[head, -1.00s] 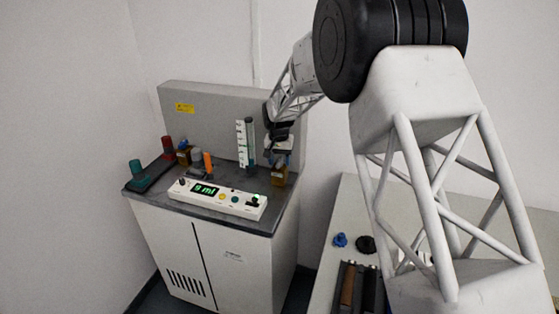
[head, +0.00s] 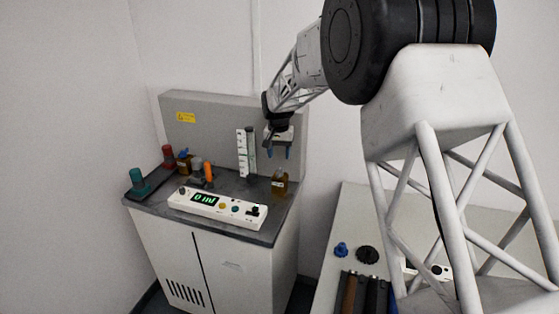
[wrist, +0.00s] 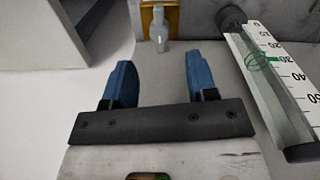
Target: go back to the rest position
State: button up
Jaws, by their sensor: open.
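The fingers are apart from the bottle. In the wrist view, my gripper (wrist: 160,78) shows two blue fingers spread wide with nothing between them. No marker of the rest position is in view.
A white scale (head: 241,153) with a tube stands left of my gripper. A control panel (head: 217,208) reading "0 ml" lies at the bench front. Red, teal and orange items stand at left. A pale table (head: 330,225) with a blue piece (head: 341,249) is at right.

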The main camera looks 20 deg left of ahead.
jog(key=shift+r, duration=0.4)
jog(key=shift+d+r, duration=0.25)
jog(key=shift+d, duration=0.05)
jog(key=s+d+r, duration=0.5)
jog(key=s+d, duration=0.1)
jog(key=d, duration=0.4)
jog(key=s+d+r+m+t, duration=0.1)
jog(key=s+d+r, duration=0.45)
jog(key=d, duration=0.45)
jog(key=s+d+r, duration=0.5)
jog(key=s+d, duration=0.2)
jog(key=d, duration=0.3)
jog(key=s+d+f, duration=0.1)
jog(key=s+d, duration=0.4)
jog(key=s, duration=0.5)
jog(key=s+d+f+t, duration=0.1)
jog(key=s+d+f, duration=0.1)
jog(key=s+d, duration=0.4)
jog(key=s+d+f, duration=0.1)
jog(key=s+d, duration=0.5)
jog(key=s, duration=0.9)
jog(key=shift+f+m+t, duration=0.15)
jog(key=shift+m+t, duration=0.15)
jog(key=shift+m, duration=0.1)
